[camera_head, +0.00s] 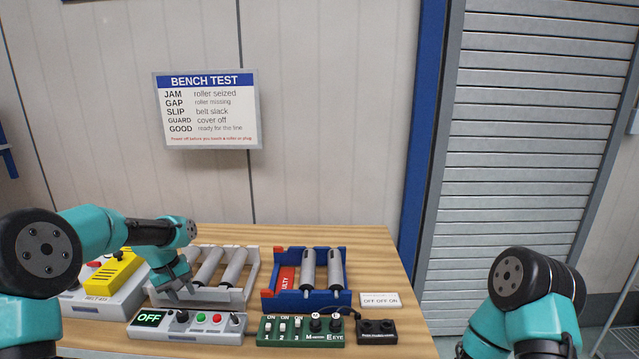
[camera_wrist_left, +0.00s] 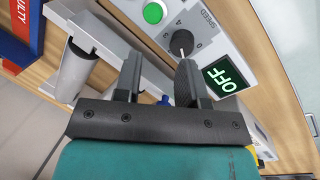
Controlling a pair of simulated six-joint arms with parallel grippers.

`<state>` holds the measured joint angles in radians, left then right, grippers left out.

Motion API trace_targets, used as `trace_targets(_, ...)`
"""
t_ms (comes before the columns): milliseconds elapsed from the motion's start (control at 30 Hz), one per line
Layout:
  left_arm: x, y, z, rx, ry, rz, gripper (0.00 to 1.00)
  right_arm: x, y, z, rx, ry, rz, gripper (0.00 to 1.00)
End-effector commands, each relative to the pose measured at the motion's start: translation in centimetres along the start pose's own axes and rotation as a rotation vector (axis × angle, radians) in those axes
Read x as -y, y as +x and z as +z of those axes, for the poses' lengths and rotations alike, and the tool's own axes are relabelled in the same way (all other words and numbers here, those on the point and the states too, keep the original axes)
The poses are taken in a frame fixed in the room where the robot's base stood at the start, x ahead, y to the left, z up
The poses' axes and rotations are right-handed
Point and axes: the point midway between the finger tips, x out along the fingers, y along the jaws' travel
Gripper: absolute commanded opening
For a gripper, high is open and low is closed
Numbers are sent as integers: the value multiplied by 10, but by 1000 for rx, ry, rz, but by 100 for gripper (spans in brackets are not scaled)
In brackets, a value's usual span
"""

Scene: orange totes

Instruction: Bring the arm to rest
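My left arm comes in from the left with teal and black links. My left gripper (camera_head: 176,290) hangs at the front of the grey roller unit (camera_head: 250,270), just behind the grey control box (camera_head: 215,336) with the lit OFF display. In the left wrist view its two dark fingers (camera_wrist_left: 160,78) stand apart with nothing held between them. The box's speed knob (camera_wrist_left: 181,38) shows beyond the fingertips; whether they touch it I cannot tell. My right arm stands at the lower right of the head view, its gripper out of frame.
A blue roller unit (camera_head: 267,293) with a red tag stands to the right. In front are a green switch panel (camera_head: 263,338) and a black socket block (camera_head: 376,336). An OFF OFF ON card (camera_head: 380,299) lies beside. A yellow-topped box (camera_head: 118,270) is at left.

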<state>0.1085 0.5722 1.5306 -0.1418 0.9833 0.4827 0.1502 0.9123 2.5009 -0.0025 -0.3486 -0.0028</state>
Motion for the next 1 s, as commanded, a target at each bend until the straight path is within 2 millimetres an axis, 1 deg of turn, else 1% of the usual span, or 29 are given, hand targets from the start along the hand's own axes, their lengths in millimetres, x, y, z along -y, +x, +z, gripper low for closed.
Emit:
trace_targets(33,16,7,4,-31,35,7,37,0,0,0,0,0,0,54)
trace_targets(100,34,16,8,-82,93,19,37,0,0,0,0,0,0,54)
trace_targets(167,49,23,13,-127,145,27,37,0,0,0,0,0,0,54)
trace_targets(300,81,36,29,-227,264,38,37,0,0,0,0,0,0,54)
trace_targets(400,98,45,41,-287,338,42,37,0,0,0,0,0,0,54)
trace_targets(500,109,55,54,-332,397,46,37,0,0,0,0,0,0,54)
trace_targets(567,114,63,63,-351,427,49,37,0,0,0,0,0,0,54)
trace_targets(667,118,79,79,-373,468,58,37,0,0,0,0,0,0,54)
trace_targets(767,116,106,99,-372,496,76,37,0,0,0,0,0,0,54)
trace_targets(800,114,119,108,-363,500,85,37,0,0,0,0,0,0,54)
trace_targets(967,102,169,143,-306,495,117,37,0,0,0,0,0,0,54)
trace_targets(1000,98,182,152,-287,489,124,37,0,0,0,0,0,0,54)
